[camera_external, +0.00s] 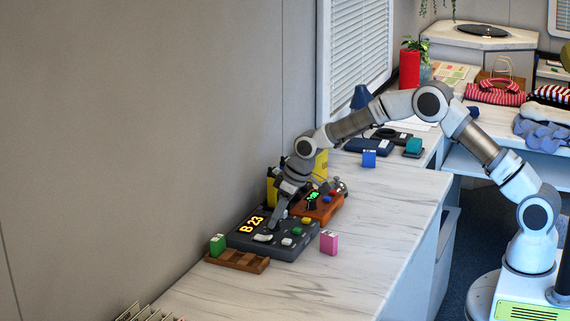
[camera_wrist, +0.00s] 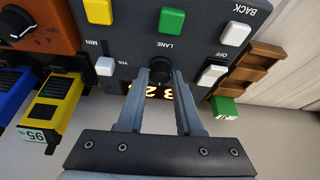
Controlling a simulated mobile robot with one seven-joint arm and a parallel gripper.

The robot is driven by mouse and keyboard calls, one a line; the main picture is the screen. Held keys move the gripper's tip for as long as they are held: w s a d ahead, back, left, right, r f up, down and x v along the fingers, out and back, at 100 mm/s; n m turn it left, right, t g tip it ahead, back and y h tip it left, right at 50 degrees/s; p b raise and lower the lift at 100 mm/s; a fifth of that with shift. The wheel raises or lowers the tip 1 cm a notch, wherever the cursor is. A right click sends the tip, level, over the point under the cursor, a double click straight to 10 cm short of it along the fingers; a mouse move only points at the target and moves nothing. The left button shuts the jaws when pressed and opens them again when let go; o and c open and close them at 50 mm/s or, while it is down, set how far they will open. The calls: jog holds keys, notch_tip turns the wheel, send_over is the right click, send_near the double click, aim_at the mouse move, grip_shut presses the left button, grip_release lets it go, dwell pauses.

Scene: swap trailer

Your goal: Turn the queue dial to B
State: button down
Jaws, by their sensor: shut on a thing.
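A dark grey console (camera_external: 275,243) lies on the marble counter. Its lit display (camera_external: 253,224) reads B 23 in the outside view; the same display (camera_wrist: 158,92) shows upside down between the fingers in the wrist view. A black round dial (camera_wrist: 161,62) sits on the console next to the label LANE. My gripper (camera_wrist: 161,72) is shut on this dial, with one finger on each side. In the outside view my gripper (camera_external: 277,222) reaches down onto the console. The dial's pointer cannot be made out.
Green, yellow and white buttons and a white switch (camera_wrist: 212,75) surround the dial. An orange box (camera_external: 318,208) with a black knob stands beside the console. A wooden rack (camera_external: 238,261), green block (camera_external: 217,245) and pink block (camera_external: 329,242) are close. The counter's front is clear.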

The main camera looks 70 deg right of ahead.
jog(key=shift+m, duration=0.4)
jog(key=c, duration=0.6)
grip_release()
jog(key=shift+r, duration=0.1)
jog(key=v, duration=0.5)
jog(key=p+v, duration=0.1)
jog(key=v, duration=0.5)
jog(key=p+v, duration=0.1)
jog(key=v, duration=0.5)
jog(key=shift+a+r, duration=0.15)
jog(key=shift+a, duration=0.15)
